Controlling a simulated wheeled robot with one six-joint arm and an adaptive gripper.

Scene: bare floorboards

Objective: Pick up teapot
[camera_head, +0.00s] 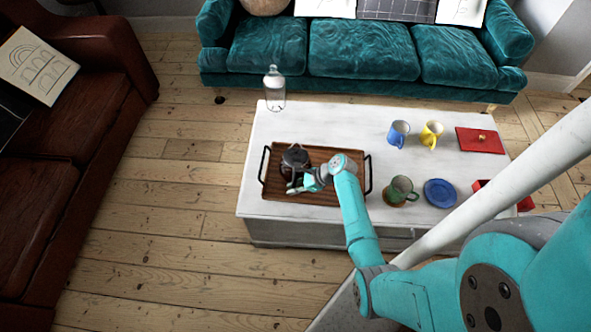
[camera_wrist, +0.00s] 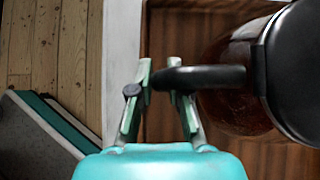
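The teapot (camera_head: 294,157) is a dark glass pot with a black lid and handle. It stands upright on a wooden tray (camera_head: 322,200) on the white table. In the wrist view the teapot (camera_wrist: 230,100) fills the right side, and its black handle (camera_wrist: 215,77) reaches left between my fingers. My gripper (camera_wrist: 163,85) has its fingers drawn close together on either side of the handle's outer end, and they appear to grip it. In the head view my gripper (camera_head: 298,187) is at the pot's near side and hides its lower part.
The white table (camera_head: 340,125) also holds a glass bottle (camera_head: 274,88), a blue mug (camera_head: 398,133), a yellow mug (camera_head: 431,134), a green cup (camera_head: 401,189), a blue plate (camera_head: 440,193) and a red lid (camera_head: 480,140). Sofas stand behind and left. The left floor is clear.

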